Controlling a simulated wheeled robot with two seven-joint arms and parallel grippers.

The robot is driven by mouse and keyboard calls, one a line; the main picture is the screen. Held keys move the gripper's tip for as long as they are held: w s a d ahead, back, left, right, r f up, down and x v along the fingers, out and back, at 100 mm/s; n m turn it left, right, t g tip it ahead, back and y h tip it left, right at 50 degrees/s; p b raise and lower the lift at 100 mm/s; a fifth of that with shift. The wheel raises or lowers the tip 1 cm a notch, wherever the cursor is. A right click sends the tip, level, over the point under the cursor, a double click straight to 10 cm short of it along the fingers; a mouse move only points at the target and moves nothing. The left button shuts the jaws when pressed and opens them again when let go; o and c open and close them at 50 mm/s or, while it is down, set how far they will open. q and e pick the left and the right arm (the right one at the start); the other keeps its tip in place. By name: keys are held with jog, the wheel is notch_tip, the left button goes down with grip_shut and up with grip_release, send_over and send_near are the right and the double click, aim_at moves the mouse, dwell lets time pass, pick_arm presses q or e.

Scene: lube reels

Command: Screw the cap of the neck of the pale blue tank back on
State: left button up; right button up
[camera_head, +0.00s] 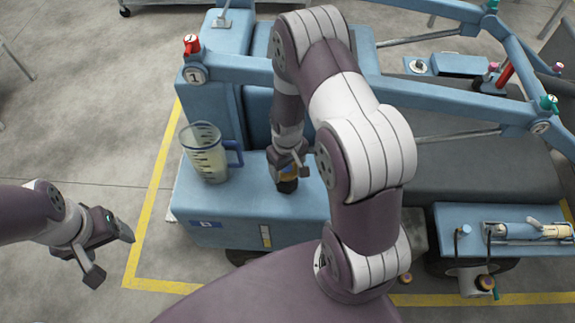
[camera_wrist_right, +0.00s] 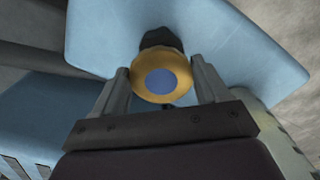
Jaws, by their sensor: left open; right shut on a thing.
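The pale blue tank (camera_head: 235,205) stands at the centre left in the head view, and its top also shows in the right wrist view (camera_wrist_right: 245,50). A dark neck (camera_head: 287,186) rises from the tank top, and it shows behind the cap in the wrist view (camera_wrist_right: 160,37). The yellow cap (camera_wrist_right: 178,88) with a blue centre sits between the fingers of my right gripper (camera_head: 290,165), which is shut on it. The cap lines up with the neck; I cannot tell whether it is threaded. My left gripper (camera_head: 112,256) is open and empty over the floor.
A clear measuring jug (camera_head: 208,160) with a blue handle stands on the tank top, left of my right gripper. Blue frame beams (camera_head: 240,72) with a red valve (camera_head: 192,44) run behind. The floor at left is clear.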

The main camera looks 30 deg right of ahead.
jog(key=shift+f+b, duration=0.35)
jog(key=shift+f, duration=0.2)
dwell(0.4)
jog(key=m, duration=0.4)
jog(key=shift+a, duration=0.15)
jog(key=shift+w+m, duration=0.1)
jog(key=shift+m, duration=0.5)
jog(key=m, duration=0.3)
jog(key=shift+a+m, duration=0.1)
jog(key=shift+m, duration=1)
